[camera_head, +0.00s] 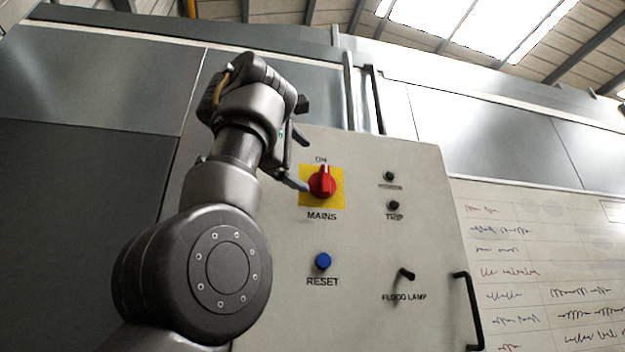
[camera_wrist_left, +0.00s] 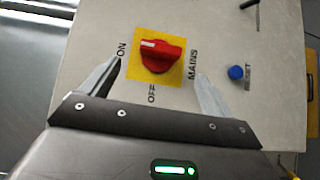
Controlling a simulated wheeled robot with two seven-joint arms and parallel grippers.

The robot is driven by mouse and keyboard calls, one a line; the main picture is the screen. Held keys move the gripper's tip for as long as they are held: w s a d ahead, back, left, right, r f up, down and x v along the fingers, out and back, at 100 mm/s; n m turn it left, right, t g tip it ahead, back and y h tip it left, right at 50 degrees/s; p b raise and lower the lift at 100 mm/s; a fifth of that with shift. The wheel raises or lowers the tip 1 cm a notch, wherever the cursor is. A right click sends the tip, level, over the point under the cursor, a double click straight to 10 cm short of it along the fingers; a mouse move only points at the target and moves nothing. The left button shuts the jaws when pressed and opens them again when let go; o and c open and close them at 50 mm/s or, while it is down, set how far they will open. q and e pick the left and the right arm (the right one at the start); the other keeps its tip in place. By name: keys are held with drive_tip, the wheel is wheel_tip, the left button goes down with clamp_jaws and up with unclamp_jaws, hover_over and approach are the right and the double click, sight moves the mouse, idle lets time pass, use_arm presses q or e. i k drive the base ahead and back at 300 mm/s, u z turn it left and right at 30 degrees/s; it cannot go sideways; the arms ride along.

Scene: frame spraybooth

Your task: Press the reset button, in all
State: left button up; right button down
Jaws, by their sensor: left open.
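The blue reset button (camera_head: 322,261) sits on the pale control panel (camera_head: 430,230), just above the word RESET. It also shows in the left wrist view (camera_wrist_left: 236,73), to the right of the fingers. The red mains switch (camera_head: 322,182) on its yellow plate is above the button. In the left wrist view the red switch (camera_wrist_left: 160,56) lies ahead, between the two finger lines. My left gripper (camera_wrist_left: 158,85) is open and empty, facing the panel near the mains switch. In the head view my left gripper (camera_head: 297,160) is partly hidden by its own arm.
A flood lamp toggle (camera_head: 406,274) and a black handle (camera_head: 469,310) are right of the button. A whiteboard with writing (camera_head: 545,260) stands further right. The panel around the button is clear.

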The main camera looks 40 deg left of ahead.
sight(323, 260)
drive_tip(key=k, duration=1.5)
